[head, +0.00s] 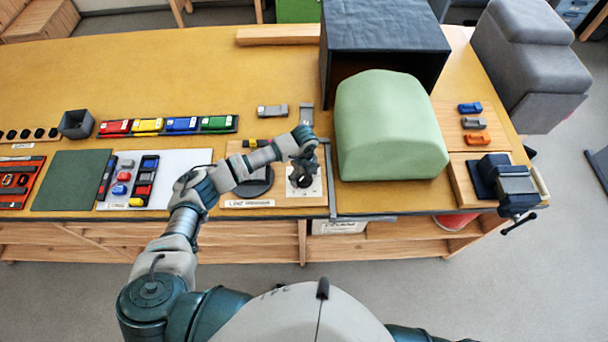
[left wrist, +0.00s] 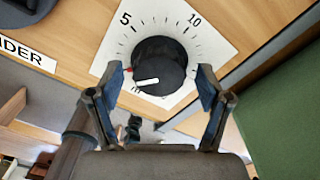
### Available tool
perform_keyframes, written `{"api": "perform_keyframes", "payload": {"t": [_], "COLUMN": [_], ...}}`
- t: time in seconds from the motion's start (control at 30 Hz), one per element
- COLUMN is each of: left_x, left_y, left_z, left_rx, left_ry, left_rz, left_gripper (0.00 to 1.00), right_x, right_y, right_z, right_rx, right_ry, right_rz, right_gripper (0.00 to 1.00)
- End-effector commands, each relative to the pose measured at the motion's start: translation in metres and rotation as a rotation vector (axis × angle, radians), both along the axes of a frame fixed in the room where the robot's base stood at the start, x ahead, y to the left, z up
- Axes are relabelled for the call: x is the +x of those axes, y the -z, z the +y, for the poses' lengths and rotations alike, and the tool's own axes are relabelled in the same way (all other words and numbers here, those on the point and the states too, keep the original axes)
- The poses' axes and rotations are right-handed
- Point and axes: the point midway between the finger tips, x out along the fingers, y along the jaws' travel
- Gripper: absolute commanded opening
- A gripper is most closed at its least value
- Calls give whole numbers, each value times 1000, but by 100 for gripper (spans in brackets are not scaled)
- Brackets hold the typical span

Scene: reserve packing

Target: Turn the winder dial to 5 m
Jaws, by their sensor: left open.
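The winder dial (left wrist: 160,60) is a black round knob on a white scale plate (left wrist: 205,45), with 5 at the upper left and 10 at the upper right in the left wrist view. A white line on the knob points left and slightly down, below a small red mark at the left of the scale and away from the 5. My left gripper (left wrist: 160,74) is open, with one finger on each side of the knob; contact is not clear. In the head view, my left gripper (head: 303,164) hangs over the plate (head: 314,189), partly hiding the dial. My right gripper is out of view.
A dark winder disc (head: 255,184) sits left of the dial. A green rounded block (head: 390,130) stands close on the right, past a metal strip (head: 330,180). A vise (head: 510,185) is at the far right. The table (head: 190,75) is clear behind the coloured blocks.

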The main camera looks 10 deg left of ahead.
Motion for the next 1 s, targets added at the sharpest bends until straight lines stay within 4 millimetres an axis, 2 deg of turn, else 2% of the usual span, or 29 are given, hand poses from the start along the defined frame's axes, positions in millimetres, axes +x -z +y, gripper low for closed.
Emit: {"api": "perform_keyframes", "payload": {"t": [0.03,0.2,0.23,0.27,0.67,1.0], "left_x": [0,0,0,0,1,1], "left_y": [0,0,0,0,0,2], "left_z": [0,0,0,0,0,0], "left_rx": [0,0,0,0,-1,0], "left_ry": [0,0,0,0,66,325], "left_rz": [0,0,0,0,-2,-3], "left_gripper": [71,28,21,18,18,18], "right_x": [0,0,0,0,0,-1], "right_y": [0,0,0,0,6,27], "right_z": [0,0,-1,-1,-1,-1], "right_rx": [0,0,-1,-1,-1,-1], "right_ry": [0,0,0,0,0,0], "right_rz": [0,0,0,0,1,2], "right_gripper": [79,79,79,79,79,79]}}
